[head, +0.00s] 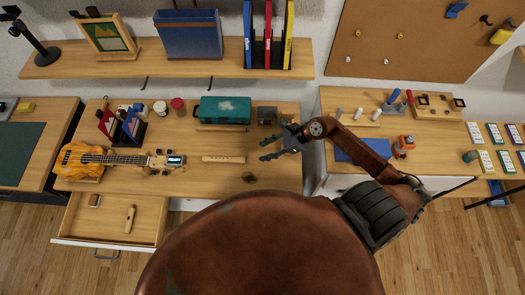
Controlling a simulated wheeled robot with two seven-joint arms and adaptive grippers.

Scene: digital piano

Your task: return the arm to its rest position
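My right gripper (264,149) shows in the head view over the right part of the middle desk (215,178). Its two dark fingers point left and are spread apart, with nothing seen between them. My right arm is bent and reaches in from the lower right, across the gap between the two desks. A wooden recorder (223,159) lies on the desk to the left of the gripper, apart from it. My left arm and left gripper are not in the picture.
A ukulele (110,160), a teal case (225,110) and a small dark box (267,115) are on the desk. An open drawer (105,222) juts out at the left.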

